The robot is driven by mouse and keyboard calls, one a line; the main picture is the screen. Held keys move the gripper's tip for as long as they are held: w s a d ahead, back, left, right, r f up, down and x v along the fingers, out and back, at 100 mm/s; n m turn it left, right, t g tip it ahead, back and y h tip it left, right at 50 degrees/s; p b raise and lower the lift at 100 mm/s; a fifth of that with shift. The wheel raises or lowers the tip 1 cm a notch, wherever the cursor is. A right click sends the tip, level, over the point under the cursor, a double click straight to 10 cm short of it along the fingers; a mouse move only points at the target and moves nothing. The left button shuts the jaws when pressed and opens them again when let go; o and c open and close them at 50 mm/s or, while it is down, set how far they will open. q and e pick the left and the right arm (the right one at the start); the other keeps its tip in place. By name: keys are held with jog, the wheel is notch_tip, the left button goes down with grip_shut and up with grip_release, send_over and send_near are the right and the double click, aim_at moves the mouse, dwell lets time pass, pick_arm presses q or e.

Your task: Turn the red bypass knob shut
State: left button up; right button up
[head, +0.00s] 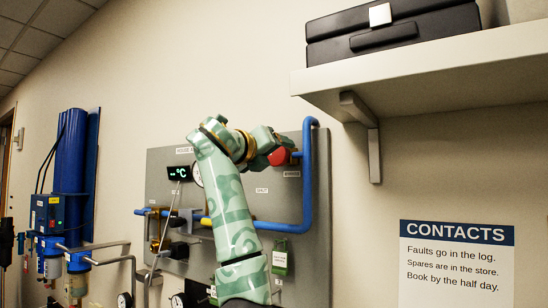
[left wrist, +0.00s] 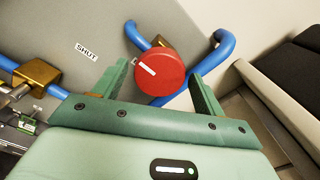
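The red bypass knob (head: 279,157) is on the grey wall panel, partly hidden behind my left gripper (head: 268,146) in the head view. In the left wrist view the knob (left wrist: 168,76) is a round red disc with a short white mark on its face. The two green fingers of my left gripper (left wrist: 160,77) are open, one on each side of the knob, with gaps visible. I cannot tell how far the fingertips reach along it. A "SHUT" label (left wrist: 87,51) is to the left of the knob. My right gripper is not in view.
A blue pipe (head: 309,180) runs beside the knob, and a brass fitting (left wrist: 37,74) sits on it. A white shelf (head: 420,62) with a black case (head: 395,35) juts out at the upper right. A green tag (head: 280,262) hangs lower on the panel (head: 160,180).

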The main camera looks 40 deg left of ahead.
pick_arm(q)
jog(key=c, duration=0.9)
jog(key=n, duration=0.3)
jog(key=shift+d+r+n, duration=0.1)
jog(key=shift+d+n, duration=0.1)
jog(key=shift+n, duration=0.2)
jog(key=n, duration=0.3)
jog(key=shift+n, duration=0.4)
jog(key=n, duration=0.3)
jog(key=shift+n, duration=0.4)
jog(key=n, duration=0.6)
jog(key=shift+a, duration=0.1)
jog(key=n, duration=0.3)
jog(key=shift+n, duration=0.3)
jog(key=n, duration=0.5)
jog(key=shift+n, duration=0.4)
jog(key=n, duration=0.3)
jog(key=shift+a+f, duration=0.1)
jog(key=shift+f, duration=0.1)
jog(key=n, duration=0.5)
jog(key=shift+w+n, duration=0.1)
jog(key=shift+n, duration=0.3)
jog(key=n, duration=0.5)
jog(key=shift+f, duration=0.1)
jog(key=o, duration=0.8)
jog(key=shift+c, duration=0.2)
jog(key=shift+o, duration=0.5)
